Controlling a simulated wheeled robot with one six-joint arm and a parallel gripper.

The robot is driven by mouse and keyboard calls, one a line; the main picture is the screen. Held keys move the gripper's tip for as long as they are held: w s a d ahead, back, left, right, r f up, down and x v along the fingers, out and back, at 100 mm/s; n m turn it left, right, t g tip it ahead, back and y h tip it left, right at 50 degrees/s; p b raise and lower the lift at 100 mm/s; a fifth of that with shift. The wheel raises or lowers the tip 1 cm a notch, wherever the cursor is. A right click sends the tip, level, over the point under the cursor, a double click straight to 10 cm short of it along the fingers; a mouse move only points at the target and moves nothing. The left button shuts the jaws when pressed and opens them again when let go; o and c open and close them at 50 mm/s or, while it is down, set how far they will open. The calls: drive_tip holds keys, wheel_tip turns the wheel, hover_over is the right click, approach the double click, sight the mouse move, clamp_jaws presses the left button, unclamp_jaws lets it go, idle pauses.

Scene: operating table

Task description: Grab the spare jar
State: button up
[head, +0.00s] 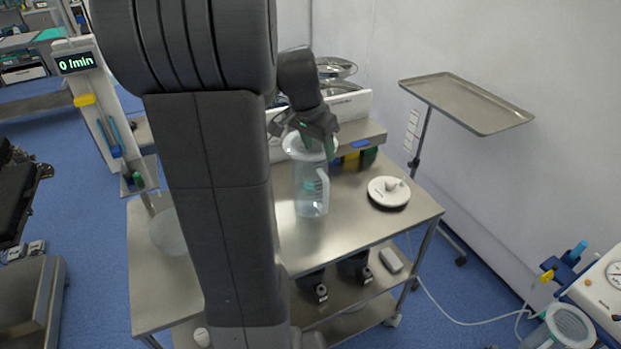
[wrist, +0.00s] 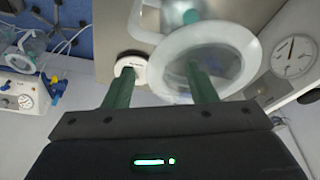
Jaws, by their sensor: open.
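A clear jar (head: 312,190) with a white rim and a side handle stands upright on the steel cart's top (head: 350,215). My gripper (head: 318,147) is above it at rim height, pointing down, open and holding nothing. In the wrist view the jar's white rim (wrist: 167,62) lies between my two green fingers. One finger appears over the jar's mouth and the other outside the rim; I cannot tell whether either touches. A second translucent vessel (head: 168,233) stands on the left of the cart, partly hidden by my arm.
A white round lid-like device (head: 389,190) lies on the cart right of the jar. A white unit (head: 347,105) with steel bowls stands behind. A steel tray stand (head: 465,103) is at the right by the wall. The cart's front right top is clear.

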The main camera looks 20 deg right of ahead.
sight(322, 153)
drive_tip(key=shift+d+p+x, duration=0.15)
drive_tip(key=shift+p+x, duration=0.15)
drive_tip(key=shift+x, duration=1.25)
drive_tip(key=shift+d+p+x, duration=0.1)
drive_tip(key=shift+p+x, duration=0.15)
drive_tip(key=shift+x, duration=1.25)
drive_tip(key=shift+w, duration=0.1)
clamp_jaws()
